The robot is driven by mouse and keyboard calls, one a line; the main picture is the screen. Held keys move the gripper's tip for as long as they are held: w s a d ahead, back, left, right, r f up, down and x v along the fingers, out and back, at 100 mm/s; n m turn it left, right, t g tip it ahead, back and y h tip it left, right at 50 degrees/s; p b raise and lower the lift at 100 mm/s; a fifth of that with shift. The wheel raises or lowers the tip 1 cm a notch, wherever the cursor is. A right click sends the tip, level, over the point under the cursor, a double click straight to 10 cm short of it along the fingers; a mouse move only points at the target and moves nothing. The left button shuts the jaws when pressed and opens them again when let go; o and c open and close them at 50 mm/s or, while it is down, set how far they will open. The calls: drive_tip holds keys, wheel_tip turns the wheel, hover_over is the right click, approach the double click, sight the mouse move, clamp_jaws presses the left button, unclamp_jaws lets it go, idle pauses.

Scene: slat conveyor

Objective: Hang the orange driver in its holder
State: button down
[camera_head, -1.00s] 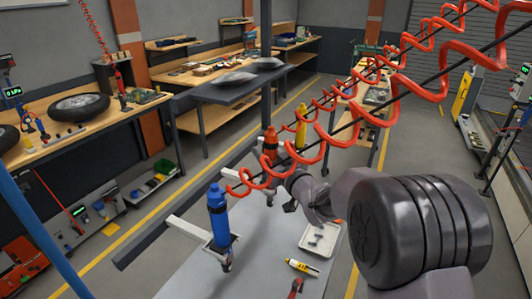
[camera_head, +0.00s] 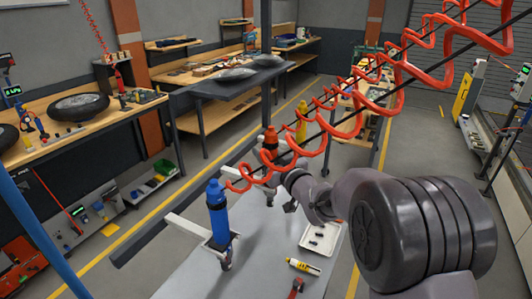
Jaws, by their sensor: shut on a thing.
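The orange driver (camera_head: 270,139) stands roughly upright beyond the blue one, partly hidden by a red coiled hose. My gripper (camera_head: 268,178) is shut on it low down; the fingertips are small and partly covered by the coil and my wrist. A white holder arm (camera_head: 237,174) shows just left of the orange driver. Whether the driver sits inside that holder or only beside it, I cannot tell.
A blue driver (camera_head: 218,212) hangs in a nearer white holder (camera_head: 188,228). A yellow driver (camera_head: 301,122) stands farther back. Red coiled hoses (camera_head: 345,125) cross above my arm. A white tray (camera_head: 318,239) and a yellow tube (camera_head: 303,266) lie on the grey surface (camera_head: 260,262).

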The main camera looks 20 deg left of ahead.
drive_tip(key=shift+f+b, duration=0.3)
drive_tip(key=shift+b, duration=0.15)
idle(0.5)
drive_tip(key=c, duration=0.9)
unclamp_jaws()
drive_tip(key=shift+f, duration=0.1)
drive_tip(key=shift+s+d, duration=0.1)
drive_tip(key=v, duration=1.7)
